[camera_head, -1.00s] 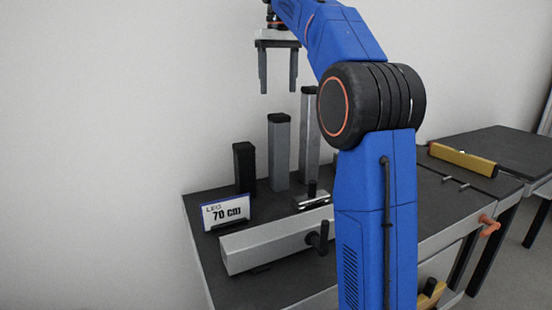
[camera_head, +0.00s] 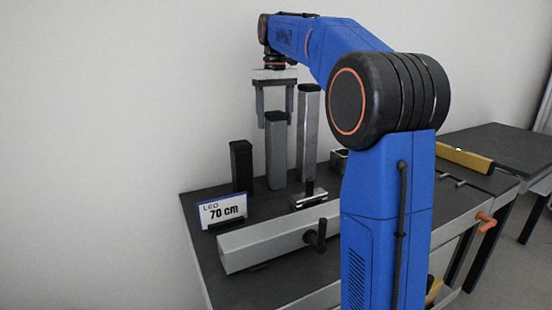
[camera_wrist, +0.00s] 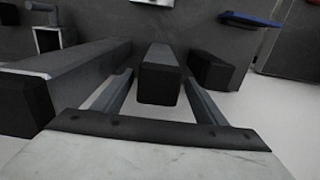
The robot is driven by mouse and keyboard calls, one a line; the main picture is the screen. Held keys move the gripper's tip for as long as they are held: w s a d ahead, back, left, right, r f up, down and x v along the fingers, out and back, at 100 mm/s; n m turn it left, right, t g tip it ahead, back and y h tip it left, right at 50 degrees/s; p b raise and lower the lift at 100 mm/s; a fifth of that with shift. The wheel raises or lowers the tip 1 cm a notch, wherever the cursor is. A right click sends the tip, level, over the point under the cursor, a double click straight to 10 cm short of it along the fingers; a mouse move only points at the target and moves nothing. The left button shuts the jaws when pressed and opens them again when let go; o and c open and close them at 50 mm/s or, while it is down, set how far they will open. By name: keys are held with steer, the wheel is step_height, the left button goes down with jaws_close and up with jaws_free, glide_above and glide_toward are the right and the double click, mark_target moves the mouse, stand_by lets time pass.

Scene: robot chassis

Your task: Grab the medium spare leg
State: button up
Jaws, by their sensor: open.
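Three upright legs stand in a row on the dark table. The medium leg (camera_head: 277,155) is grey with a dark top, between the short black leg (camera_head: 241,165) and the tall grey leg (camera_head: 308,135). My gripper (camera_head: 275,124) is open and pointing down over the medium leg, whose top shows between the fingers. In the wrist view, the medium leg (camera_wrist: 161,72) sits between the open fingers (camera_wrist: 158,80), with a gap on each side. There the tall leg (camera_wrist: 75,78) is outside the left finger and the short leg (camera_wrist: 215,72) outside the right finger.
A "70 cm" sign (camera_head: 222,211) stands at the table's left front. A long grey beam (camera_head: 265,242) with a black handle (camera_head: 317,235) lies in front of the legs. A small metal clamp (camera_head: 310,197) is between them. A yellow level (camera_head: 465,159) lies to the right.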

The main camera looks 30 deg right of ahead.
mark_target(276, 134)
steer(key=shift+s+d+f, duration=0.1)
steer(key=shift+f, duration=2.75)
jaws_close()
